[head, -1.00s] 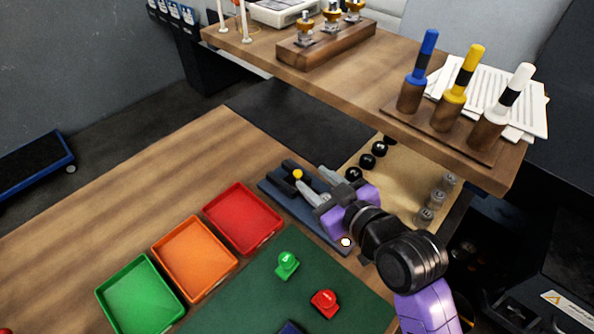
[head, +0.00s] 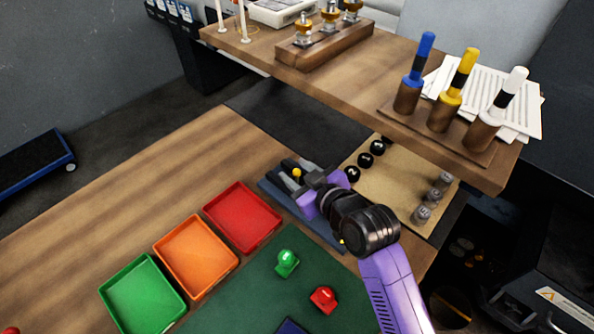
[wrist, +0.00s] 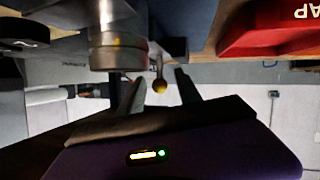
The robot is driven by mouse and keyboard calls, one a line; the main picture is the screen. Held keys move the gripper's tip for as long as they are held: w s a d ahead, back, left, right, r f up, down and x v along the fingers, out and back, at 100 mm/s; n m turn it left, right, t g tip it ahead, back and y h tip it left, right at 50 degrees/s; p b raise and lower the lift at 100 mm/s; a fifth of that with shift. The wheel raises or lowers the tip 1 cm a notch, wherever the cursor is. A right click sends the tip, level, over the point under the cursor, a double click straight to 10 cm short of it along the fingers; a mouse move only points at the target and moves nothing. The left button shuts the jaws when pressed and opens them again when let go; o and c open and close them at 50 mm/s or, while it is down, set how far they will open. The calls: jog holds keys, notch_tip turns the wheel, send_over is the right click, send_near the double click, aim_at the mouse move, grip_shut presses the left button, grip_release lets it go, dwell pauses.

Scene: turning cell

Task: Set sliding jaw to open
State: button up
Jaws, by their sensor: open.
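The sliding jaw is part of a small vise-like fixture on a dark blue base (head: 269,187), at the back of the wooden table in the head view. Dark jaw blocks stand on the base. My gripper (head: 304,176) is purple with grey fingers. It reaches over the base from the right, with its fingers at the knob. In the wrist view the open fingers (wrist: 157,90) stand one on each side of the knob, with gaps visible. My gripper hides much of the fixture.
Red (head: 243,217), orange (head: 196,257) and green (head: 143,295) trays stand left of a green mat (head: 245,295) carrying a green (head: 287,263) and a red piece (head: 323,299). Black balls (head: 364,159) lie on a tan board behind my gripper. A raised shelf (head: 345,85) overhangs behind.

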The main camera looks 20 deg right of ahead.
jog(key=shift+c, duration=0.2)
grip_shut()
dwell(1.1)
